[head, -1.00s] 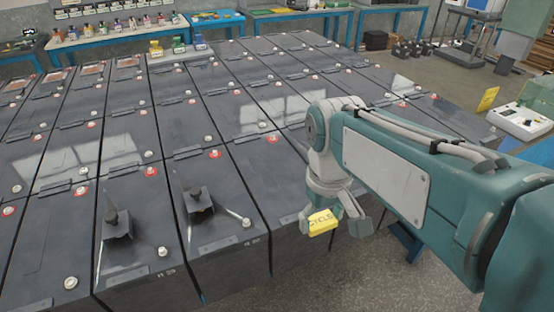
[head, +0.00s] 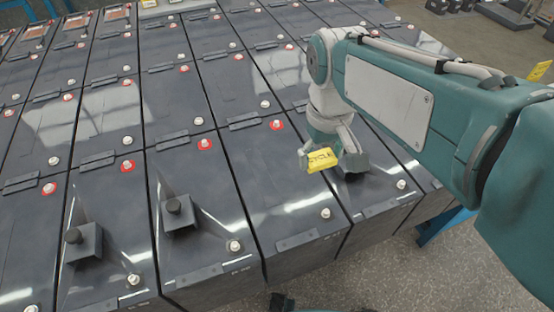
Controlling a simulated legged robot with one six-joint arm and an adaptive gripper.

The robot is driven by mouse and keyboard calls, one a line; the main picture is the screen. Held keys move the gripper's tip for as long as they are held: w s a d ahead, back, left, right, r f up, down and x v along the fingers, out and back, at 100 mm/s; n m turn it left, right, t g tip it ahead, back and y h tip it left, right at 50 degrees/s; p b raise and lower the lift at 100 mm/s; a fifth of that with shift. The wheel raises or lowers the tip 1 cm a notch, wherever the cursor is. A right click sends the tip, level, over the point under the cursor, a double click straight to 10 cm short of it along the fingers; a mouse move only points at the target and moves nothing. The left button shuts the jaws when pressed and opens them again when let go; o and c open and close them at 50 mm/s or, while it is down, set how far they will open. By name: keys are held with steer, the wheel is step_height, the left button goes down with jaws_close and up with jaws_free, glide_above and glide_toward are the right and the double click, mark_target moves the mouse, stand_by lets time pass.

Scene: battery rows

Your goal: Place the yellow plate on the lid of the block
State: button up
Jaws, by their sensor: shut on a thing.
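The yellow plate (head: 321,160), with dark lettering, is held between the fingers of my gripper (head: 332,156). The plate is tilted and appears to be above the dark grey lid (head: 294,174) of a front-row battery block. The gap between plate and lid is hard to judge. My gripper hides part of the plate's right side and the lids behind it. The lids have flat tops with white round terminals, some on red rings. Which block the task means cannot be told.
Two small dark stands with black knobs, one (head: 83,246) and another (head: 181,213), stand on front-row lids at left. Dark handles and terminals rise from the lids. The blocks' front edge drops to open floor (head: 400,275). A blue frame (head: 440,226) stands at right.

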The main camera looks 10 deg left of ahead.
steer(key=w+a+f, duration=0.3)
steer(key=a, duration=0.2)
glide_above(276, 170)
steer(key=f, duration=0.4)
steer(key=shift+s+d+f, duration=0.2)
steer(key=shift+d+f, duration=0.05)
steer(key=shift+f, duration=0.15)
steer(key=shift+w+a+f, duration=0.1)
steer(key=shift+a+f, duration=0.05)
steer(key=shift+f, duration=0.85)
steer(key=shift+w+a+f, duration=0.1)
steer(key=shift+a+f, duration=0.05)
steer(key=shift+f, duration=0.8)
steer(key=o, duration=0.8)
steer(key=shift+f, duration=0.1)
steer(key=shift+c, duration=0.2)
step_height(276, 170, up, 12)
